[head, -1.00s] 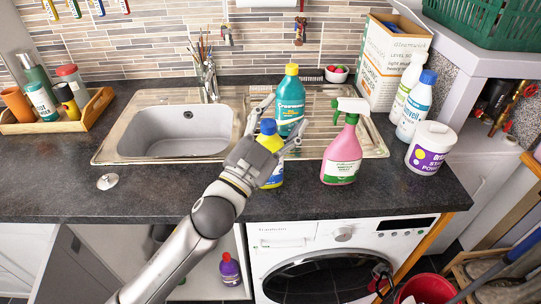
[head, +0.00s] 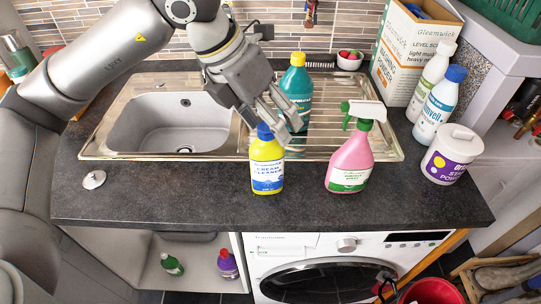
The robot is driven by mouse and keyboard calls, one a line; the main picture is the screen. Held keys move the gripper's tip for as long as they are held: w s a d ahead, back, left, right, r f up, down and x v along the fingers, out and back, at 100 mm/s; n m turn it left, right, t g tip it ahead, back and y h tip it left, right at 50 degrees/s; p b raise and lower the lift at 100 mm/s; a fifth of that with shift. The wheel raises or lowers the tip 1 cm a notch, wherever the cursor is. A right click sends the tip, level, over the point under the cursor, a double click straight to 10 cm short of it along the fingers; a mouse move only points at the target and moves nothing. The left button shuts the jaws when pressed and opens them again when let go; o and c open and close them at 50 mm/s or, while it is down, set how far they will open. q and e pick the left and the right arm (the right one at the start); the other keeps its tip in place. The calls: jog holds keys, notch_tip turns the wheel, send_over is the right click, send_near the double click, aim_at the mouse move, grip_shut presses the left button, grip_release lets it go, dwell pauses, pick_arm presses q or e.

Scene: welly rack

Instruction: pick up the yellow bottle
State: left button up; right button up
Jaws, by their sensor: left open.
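The yellow bottle (head: 267,170) with a blue cap stands upright on the dark worktop, just in front of the sink's drainer, in the head view. Its label reads "Cream Cleaner". My left gripper (head: 277,125) is open and points down at the cap from above and behind. Its fingers overlap the cap's edge in the picture; I cannot tell whether they touch it. The bottle's body is in clear view. My right gripper is not in view.
A teal bottle (head: 297,88) stands close behind my gripper. A pink spray bottle (head: 350,162) stands to the right of the yellow one. White bottles, a tub (head: 452,155) and a box (head: 400,50) stand farther right. The worktop left of the yellow bottle is mostly clear.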

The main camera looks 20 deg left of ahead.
pick_arm(q)
jog(key=t+y, duration=0.1)
jog(key=y, duration=0.1)
send_near(266, 126)
jog(key=shift+n, duration=0.5)
jog(key=x, duration=0.1)
jog(key=p+x, duration=0.1)
jog(key=x, duration=0.2)
jog(key=shift+s+a+f, duration=0.15)
jog(key=shift+s+f, duration=0.15)
jog(key=shift+f, duration=0.2)
jog(key=shift+w+d+f+p, duration=0.2)
jog(key=shift+w+f+p, duration=0.2)
jog(key=shift+p, duration=0.25)
jog(key=p+x, duration=0.1)
jog(key=x, duration=0.2)
jog(key=shift+w+d+f+p, duration=0.2)
jog(key=shift+w+f+p, duration=0.05)
jog(key=shift+p, duration=0.1)
jog(key=shift+w+f, duration=0.2)
jog(key=shift+f, duration=0.25)
grip_shut()
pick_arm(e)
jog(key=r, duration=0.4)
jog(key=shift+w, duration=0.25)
pick_arm(q)
jog(key=shift+r, duration=0.15)
